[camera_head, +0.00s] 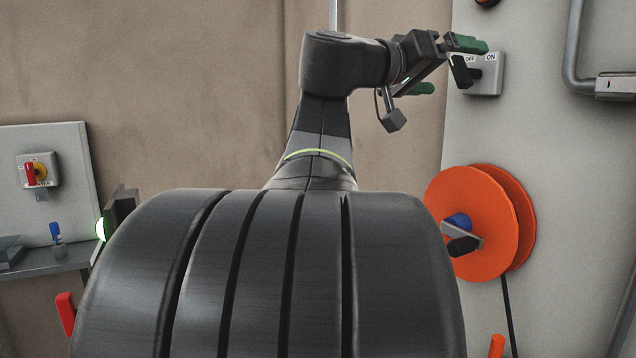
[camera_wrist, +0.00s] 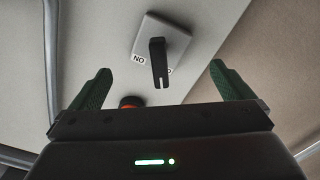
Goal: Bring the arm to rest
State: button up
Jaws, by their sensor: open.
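My arm (camera_head: 322,120) rises in the middle of the head view and bends over to the right at the top. My gripper (camera_head: 450,68) is at its end, with green fingers spread apart and nothing between them. In the wrist view my gripper (camera_wrist: 160,88) also shows open and empty. Beyond the fingertips is a switch plate (camera_head: 486,82) marked OFF and ON, with a black lever. In the wrist view the lever (camera_wrist: 158,62) stands out between the fingers, apart from both. The exact gap to it is hard to tell.
An orange reel (camera_head: 472,222) with a crank is on the right grey panel, below my gripper. A bent metal pipe (camera_head: 572,50) is at the upper right. A red-handled switch (camera_head: 38,172) is on a left panel, above a shelf (camera_head: 45,262). The brown wall between is clear.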

aim_at(455, 70)
jog(key=p+x, duration=0.1)
jog(key=x, duration=0.4)
jog(key=shift+d+p, duration=0.1)
jog(key=shift+p, duration=0.25)
jog(key=shift+m, duration=1.6)
